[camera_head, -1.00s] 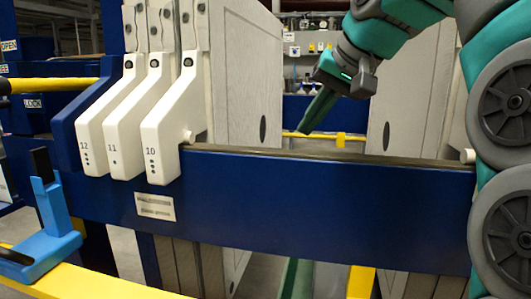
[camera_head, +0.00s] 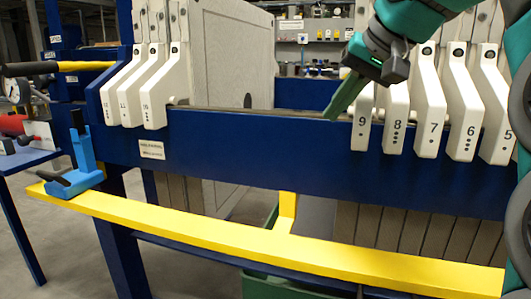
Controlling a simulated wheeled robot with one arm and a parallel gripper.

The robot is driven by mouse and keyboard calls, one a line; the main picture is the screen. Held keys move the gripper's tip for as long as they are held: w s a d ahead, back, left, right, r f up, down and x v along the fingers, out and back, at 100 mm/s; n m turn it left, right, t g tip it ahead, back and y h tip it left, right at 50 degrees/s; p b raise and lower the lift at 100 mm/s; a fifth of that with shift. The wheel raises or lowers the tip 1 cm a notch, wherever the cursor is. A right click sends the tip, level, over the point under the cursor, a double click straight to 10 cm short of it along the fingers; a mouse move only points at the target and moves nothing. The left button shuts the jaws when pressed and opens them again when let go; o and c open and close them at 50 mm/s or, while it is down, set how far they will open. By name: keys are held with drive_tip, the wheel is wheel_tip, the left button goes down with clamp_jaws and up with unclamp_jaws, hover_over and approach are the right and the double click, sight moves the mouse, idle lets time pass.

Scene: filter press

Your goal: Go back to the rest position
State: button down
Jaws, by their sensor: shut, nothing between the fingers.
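My gripper (camera_head: 342,100) is in the upper right of the head view, with its long green fingers together and pointing down to the left. Nothing shows between the fingers. It appears in front of the filter press, close to the white plate handle marked 9 (camera_head: 363,118); I cannot tell whether they touch. My arm runs from the gripper up to the right edge and hides part of the press there. White handles marked 8 (camera_head: 396,118), 7 (camera_head: 430,115) and 6 (camera_head: 464,118) hang to the right.
A blue press beam (camera_head: 260,148) runs across the middle. A yellow rail (camera_head: 230,228) crosses in front, with a blue bracket (camera_head: 84,165) at its left end. Handles including 10 (camera_head: 160,95) hang at the left. A gap in the plates lies between the groups.

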drive_tip(key=s+d+f+g+h, duration=0.1)
drive_tip(key=s+f+g, duration=0.1)
drive_tip(key=s+f, duration=0.8)
drive_tip(key=s+d+f+n+g+h, duration=0.1)
drive_tip(key=s+f+g, duration=0.2)
drive_tip(key=s+f, duration=0.6)
drive_tip(key=s+d+f+n+g+h, duration=0.1)
drive_tip(key=s+f, duration=0.9)
drive_tip(key=f, duration=1.2)
drive_tip(key=shift+s+d+f+g+h, duration=0.25)
drive_tip(key=shift+g+h, duration=0.35)
drive_tip(key=shift+g, duration=0.4)
drive_tip(key=shift+a, duration=0.1)
